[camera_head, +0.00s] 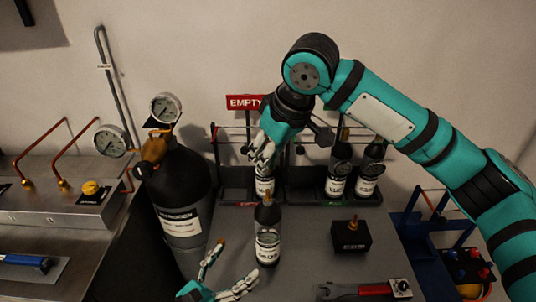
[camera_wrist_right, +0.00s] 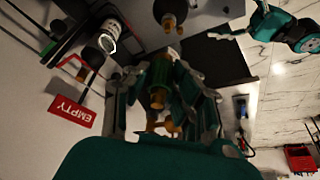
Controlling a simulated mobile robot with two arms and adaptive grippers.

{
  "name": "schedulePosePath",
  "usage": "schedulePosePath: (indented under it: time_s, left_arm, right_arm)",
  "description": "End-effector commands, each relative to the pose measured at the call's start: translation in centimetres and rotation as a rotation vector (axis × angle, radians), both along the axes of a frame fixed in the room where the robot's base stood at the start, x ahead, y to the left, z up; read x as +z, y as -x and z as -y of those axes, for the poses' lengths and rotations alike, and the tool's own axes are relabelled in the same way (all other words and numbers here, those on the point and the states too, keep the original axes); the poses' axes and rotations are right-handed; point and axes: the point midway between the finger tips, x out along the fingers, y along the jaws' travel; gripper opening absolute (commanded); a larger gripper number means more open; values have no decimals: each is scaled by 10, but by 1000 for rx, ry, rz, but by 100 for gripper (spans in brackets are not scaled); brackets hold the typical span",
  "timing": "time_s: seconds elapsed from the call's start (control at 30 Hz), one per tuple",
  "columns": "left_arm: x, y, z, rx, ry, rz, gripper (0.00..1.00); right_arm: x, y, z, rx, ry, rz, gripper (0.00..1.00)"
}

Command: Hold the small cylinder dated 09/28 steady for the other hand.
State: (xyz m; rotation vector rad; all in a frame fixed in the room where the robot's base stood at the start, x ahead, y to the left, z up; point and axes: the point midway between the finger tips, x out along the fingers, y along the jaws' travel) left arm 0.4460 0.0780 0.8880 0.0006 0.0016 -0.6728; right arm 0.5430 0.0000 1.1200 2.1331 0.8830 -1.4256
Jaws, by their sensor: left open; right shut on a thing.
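One small dark cylinder (camera_head: 268,243) with a brass top and white label stands upright on the table. My left gripper (camera_head: 226,283) is open, low and left of it, apart from it; the left arm also shows in the right wrist view (camera_wrist_right: 290,28). My right gripper (camera_head: 262,158) is shut on a second small cylinder (camera_head: 264,186) at the rack, below the red EMPTY sign (camera_head: 244,102). In the right wrist view its brass valve (camera_wrist_right: 157,97) shows between the fingers. Two more small cylinders (camera_head: 337,180) (camera_head: 368,180) stand in the rack. The 09/28 date is unreadable on any label.
A large black cylinder (camera_head: 183,205) with two gauges stands left. A black box (camera_head: 351,236) with a brass fitting lies right of the standing cylinder, with a red-handled tool (camera_head: 375,290) at the front. A blue rack (camera_head: 425,245) is at the right.

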Motion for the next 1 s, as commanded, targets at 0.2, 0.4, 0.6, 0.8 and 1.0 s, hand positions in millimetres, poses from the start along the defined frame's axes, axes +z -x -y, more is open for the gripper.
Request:
schedulePosePath:
  time_s: [0.2, 0.4, 0.6, 0.8, 1.0]
  left_arm:
    - [22, 0, 0, 0, 0, 0, 86]
    - [38, 0, 0, 0, 1, -1, 86]
    - [44, 0, 0, 0, 1, -1, 86]
    - [43, 0, 0, 0, 1, -1, 86]
    - [40, -2, -2, 10, 15, -17, 86]
  right_arm:
    - [21, 0, 0, 0, -1, 1, 0]
    - [36, 0, 0, 0, -1, 1, 0]
    - [42, 0, 0, 0, 0, 0, 0]
    - [41, 0, 0, 0, 0, 0, 0]
    - [39, 0, 1, -3, 0, 0, 0]
